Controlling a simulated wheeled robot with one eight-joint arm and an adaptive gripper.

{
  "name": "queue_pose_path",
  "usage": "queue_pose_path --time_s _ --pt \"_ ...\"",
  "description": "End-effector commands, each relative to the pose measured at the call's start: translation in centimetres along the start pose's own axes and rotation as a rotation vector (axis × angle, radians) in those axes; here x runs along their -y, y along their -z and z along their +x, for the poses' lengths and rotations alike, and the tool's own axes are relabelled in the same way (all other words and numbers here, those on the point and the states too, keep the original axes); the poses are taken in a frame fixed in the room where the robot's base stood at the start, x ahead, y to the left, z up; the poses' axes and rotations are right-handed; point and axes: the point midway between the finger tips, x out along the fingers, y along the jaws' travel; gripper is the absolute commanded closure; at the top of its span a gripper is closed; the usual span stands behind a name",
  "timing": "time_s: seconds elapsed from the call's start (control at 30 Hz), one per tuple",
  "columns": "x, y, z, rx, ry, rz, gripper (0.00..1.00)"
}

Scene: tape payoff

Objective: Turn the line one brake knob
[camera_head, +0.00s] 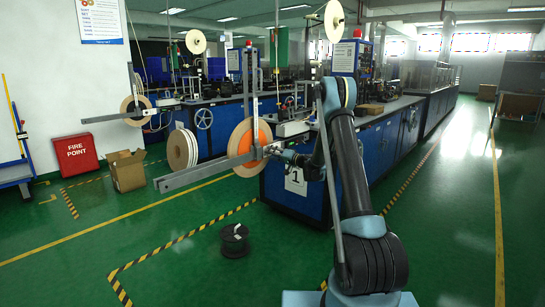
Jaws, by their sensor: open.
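The line one payoff reel (240,150), a tan tape disc with an orange centre, hangs on a grey horizontal beam (205,173) left of the blue machine bearing a "1" sign (296,181). The brake knob is too small to make out; the reel's hub area is partly covered by my gripper. My arm reaches from the lower right up and then back down to the left. My gripper (272,151) is open, close to the right side of the reel's hub. I cannot tell whether it touches anything there.
A black spool (234,240) sits on the green floor. An open cardboard box (127,171) and a red fire point box (76,154) stand at left. A second payoff reel (135,110) hangs behind. The right aisle is clear.

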Motion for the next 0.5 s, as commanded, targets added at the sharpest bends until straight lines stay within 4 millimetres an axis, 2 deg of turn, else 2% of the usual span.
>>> queue_pose_path --time_s 0.33,0.37,0.5 --pt "-0.01 0.02 0.4 -0.001 0.0 0.0 0.57" --pt "-0.01 0.02 0.4 -0.001 0.0 0.0 0.59" --pt "-0.01 0.02 0.39 -0.001 0.0 0.0 0.91"
